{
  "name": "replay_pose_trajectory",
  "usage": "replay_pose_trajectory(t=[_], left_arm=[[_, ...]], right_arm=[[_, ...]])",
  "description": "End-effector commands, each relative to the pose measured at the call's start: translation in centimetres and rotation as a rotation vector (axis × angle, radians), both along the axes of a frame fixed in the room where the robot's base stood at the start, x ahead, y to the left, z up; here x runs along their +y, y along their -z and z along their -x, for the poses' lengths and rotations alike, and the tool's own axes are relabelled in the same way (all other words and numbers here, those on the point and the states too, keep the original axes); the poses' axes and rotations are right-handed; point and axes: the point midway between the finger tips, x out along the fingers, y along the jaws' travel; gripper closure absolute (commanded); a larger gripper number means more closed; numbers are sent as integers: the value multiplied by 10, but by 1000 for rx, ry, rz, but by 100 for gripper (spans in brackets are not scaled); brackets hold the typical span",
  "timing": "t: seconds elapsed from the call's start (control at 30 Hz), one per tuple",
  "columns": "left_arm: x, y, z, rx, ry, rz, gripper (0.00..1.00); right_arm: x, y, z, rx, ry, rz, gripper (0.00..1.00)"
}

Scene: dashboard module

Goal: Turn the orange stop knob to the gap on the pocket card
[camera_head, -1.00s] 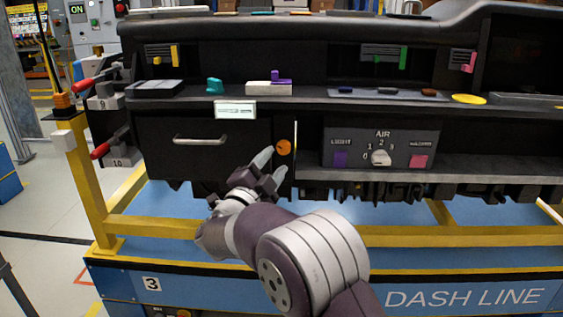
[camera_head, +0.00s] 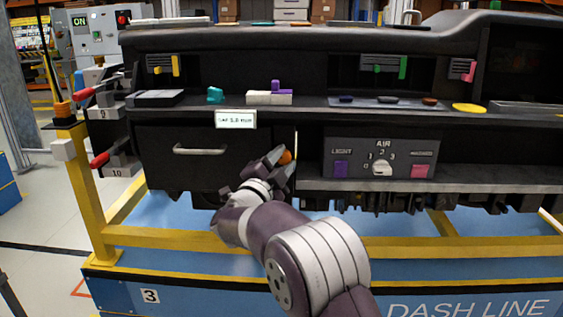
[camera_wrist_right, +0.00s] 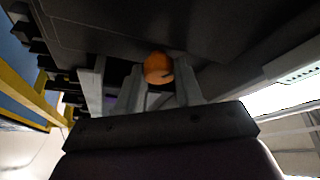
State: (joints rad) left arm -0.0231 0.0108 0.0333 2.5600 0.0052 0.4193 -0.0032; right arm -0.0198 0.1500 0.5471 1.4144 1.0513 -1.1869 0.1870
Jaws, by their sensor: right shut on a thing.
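The orange stop knob (camera_head: 285,157) sits on the dash front, right of the drawer. My right gripper (camera_head: 278,158) reaches it from below and is shut on it; its fingers hide part of the knob. In the right wrist view, the orange knob (camera_wrist_right: 158,67) sits between the fingertips, with a small dark mark on its lower right. A white pocket card (camera_head: 236,119) stands above the drawer; its small print seems to begin with "GAP", but I cannot read the value surely. My left gripper is not in view.
The dark drawer (camera_head: 203,165) with a silver handle is left of the knob. A thin pale upright strip is just right of it. The AIR panel (camera_head: 405,150) with a white dial is farther right. A yellow frame (camera_head: 400,237) runs below.

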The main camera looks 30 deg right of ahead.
Motion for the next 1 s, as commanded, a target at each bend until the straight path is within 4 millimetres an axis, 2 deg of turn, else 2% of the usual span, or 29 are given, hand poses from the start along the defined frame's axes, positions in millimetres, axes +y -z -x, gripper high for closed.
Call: replay_pose_trajectory(t=[0.27,0.7,1.0], left_arm=[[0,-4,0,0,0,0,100],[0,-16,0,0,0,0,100],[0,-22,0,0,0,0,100]], right_arm=[[0,0,0,-71,1,-119,95],[1,-2,0,-260,0,-432,95],[1,-2,0,-351,1,-582,95]])
